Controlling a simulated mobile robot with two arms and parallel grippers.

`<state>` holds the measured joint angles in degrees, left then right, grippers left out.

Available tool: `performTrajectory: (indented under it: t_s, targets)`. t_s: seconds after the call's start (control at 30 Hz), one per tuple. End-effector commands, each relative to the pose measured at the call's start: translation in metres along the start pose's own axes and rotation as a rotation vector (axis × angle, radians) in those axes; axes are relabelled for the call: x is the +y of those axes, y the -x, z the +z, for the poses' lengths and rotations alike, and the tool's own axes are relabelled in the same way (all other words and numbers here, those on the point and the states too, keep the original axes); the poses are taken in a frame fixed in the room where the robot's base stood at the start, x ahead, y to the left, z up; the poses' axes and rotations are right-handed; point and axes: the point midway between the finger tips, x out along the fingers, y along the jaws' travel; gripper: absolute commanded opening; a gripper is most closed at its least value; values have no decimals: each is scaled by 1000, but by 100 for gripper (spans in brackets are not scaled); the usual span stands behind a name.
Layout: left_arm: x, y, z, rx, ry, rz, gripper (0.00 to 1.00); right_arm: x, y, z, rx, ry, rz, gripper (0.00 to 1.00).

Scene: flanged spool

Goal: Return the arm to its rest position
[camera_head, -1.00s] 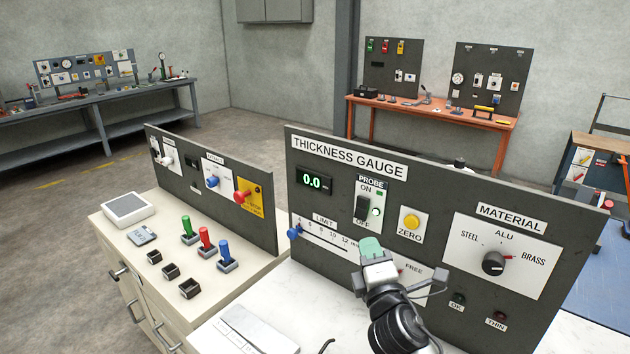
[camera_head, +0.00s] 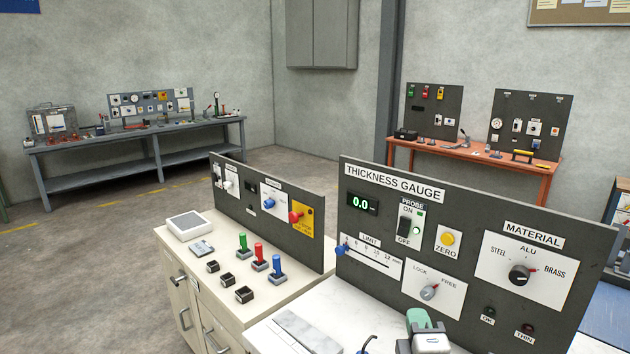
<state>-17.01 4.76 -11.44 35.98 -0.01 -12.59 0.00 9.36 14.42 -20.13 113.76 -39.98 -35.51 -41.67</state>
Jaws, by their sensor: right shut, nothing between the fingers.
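The thickness gauge panel (camera_head: 375,225) stands upright on the white bench top. Its display (camera_head: 362,202) reads 0.0, the probe switch (camera_head: 404,226) shows a lit green lamp, and the lock/free knob (camera_head: 430,292) is in plain sight. My left gripper does not show.
A beige cabinet (camera_head: 232,289) with a smaller panel (camera_head: 310,248) and several coloured levers stands to the left. A grey flat block (camera_head: 309,330) lies on the white bench top. An orange bench (camera_head: 480,158) and a grey bench (camera_head: 110,163) stand farther back. Open floor lies at the left.

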Motion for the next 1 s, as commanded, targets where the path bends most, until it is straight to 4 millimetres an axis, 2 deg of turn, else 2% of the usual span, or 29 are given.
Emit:
performTrajectory:
  t_s: [0.17, 0.37, 0.47, 0.6, 0.8, 1.0]
  targets:
    - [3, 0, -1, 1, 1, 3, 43, -32, 28, 12, -68, -186, -146, 0]
    - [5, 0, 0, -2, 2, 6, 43, -79, 79, 26, -198, -464, -378, 0]
    - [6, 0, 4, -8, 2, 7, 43, -105, 116, 32, -293, -622, -522, 0]
    - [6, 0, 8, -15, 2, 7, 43, -134, 175, 36, -446, -830, -727, 0]
    - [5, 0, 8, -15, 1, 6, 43, -153, 248, 36, -647, -1029, -954, 0]
    - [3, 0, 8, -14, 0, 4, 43, -156, 309, 34, -828, -1151, -1131, 0]
